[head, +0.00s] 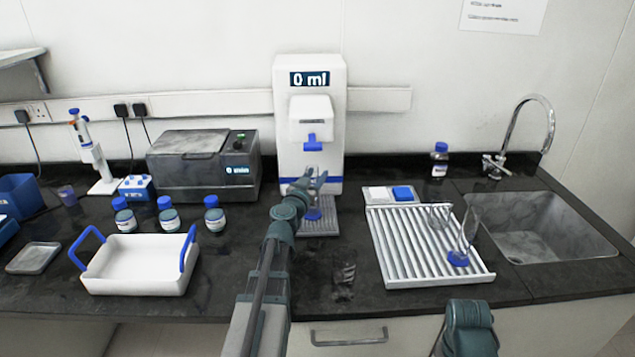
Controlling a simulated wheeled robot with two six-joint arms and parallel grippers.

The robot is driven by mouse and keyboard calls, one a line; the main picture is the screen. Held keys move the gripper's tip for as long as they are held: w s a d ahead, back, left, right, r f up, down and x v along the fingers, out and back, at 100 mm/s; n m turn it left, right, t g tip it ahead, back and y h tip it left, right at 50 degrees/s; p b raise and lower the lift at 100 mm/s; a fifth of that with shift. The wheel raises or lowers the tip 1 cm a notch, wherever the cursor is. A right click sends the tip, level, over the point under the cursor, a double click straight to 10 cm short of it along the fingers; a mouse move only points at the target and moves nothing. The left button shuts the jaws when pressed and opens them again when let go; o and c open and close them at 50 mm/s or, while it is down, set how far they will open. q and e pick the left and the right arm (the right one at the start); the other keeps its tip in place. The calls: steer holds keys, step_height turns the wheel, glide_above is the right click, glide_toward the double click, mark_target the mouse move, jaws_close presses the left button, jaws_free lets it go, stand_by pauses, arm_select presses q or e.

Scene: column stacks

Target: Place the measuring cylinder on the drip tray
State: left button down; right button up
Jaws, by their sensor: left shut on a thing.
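The drip tray (327,230) is a grey slatted plate at the foot of the white dispenser (297,85), whose display reads 0 ml. My left gripper (312,182) is in front of the dispenser, below its blue nozzle (313,143), and is shut on the measuring cylinder. The cylinder is clear and hard to make out. Its blue foot (313,215) shows below the gripper, in front of or over the tray; I cannot tell whether it touches. My left arm hides part of the tray. Only part of my right arm shows at the bottom right; its gripper is out of view.
A white draining rack (385,250) with clear glassware and a blue piece (458,259) is right of the tray, beside the sink (540,255). Blue-capped bottles (214,214) and a white basin with blue handles (135,280) are left. Some counter between basin and rack is clear.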

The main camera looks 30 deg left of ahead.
arm_select(q)
steer(key=shift+r, duration=0.1)
arm_select(e)
steer(key=shift+r, duration=0.1)
arm_select(q)
steer(key=shift+c, duration=2.2)
jaws_free()
